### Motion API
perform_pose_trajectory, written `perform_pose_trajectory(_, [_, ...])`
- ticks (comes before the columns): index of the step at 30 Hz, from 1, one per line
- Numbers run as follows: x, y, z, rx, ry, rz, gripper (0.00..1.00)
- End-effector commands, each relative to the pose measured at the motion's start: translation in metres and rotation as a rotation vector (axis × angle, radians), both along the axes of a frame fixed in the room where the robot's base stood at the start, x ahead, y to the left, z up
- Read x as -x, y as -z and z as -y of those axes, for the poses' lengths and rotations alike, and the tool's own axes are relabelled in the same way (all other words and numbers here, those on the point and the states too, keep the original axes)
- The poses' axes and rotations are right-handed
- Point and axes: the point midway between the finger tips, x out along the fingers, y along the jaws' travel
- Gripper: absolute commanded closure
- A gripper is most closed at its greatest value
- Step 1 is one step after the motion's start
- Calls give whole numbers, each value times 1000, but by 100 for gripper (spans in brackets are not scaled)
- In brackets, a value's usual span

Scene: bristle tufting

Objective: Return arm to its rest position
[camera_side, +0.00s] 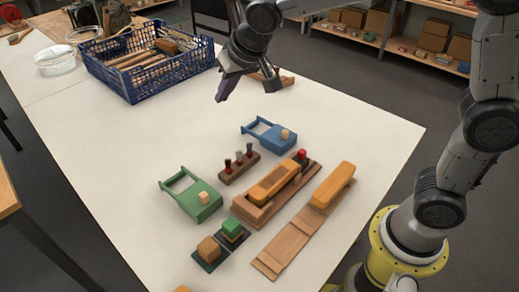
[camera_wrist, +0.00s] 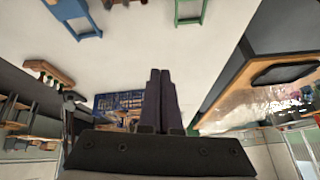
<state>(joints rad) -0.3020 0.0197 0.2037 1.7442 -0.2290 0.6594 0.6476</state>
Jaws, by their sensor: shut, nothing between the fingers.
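My gripper (camera_side: 226,86) is shut and empty. In the side view it hangs above the white table, at the right of the blue basket and beyond the blue tray-like fixture. My arm reaches in from the right side of the side view.
A blue basket (camera_side: 112,84) of tools stands at the back left. A blue handled fixture (camera_side: 268,134), a green one (camera_side: 192,196), an orange-topped wooden block (camera_side: 272,186) and a long wooden board (camera_side: 288,240) lie nearer. The table's left middle is clear.

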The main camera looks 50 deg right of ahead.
Motion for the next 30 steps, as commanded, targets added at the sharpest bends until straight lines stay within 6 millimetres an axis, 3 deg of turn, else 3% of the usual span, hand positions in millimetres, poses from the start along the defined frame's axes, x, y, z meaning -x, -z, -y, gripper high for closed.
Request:
perform_pose_trajectory(1, [17,-19,19,-8,25,26,100])
perform_pose_trajectory(3, [41,-37,41,-12,46,49,100])
perform_pose_trajectory(9, [125,-62,89,-1,74,91,100])
perform_pose_trajectory(14, [196,-54,111,25,59,98,100])
perform_pose_trajectory(18, [248,-28,115,54,7,68,100])
perform_pose_trajectory(21, [274,-5,112,75,-59,16,100])
perform_pose_trajectory(24, [286,13,109,93,-127,-47,100])
perform_pose_trajectory(30, [287,13,108,112,-166,-52,100])
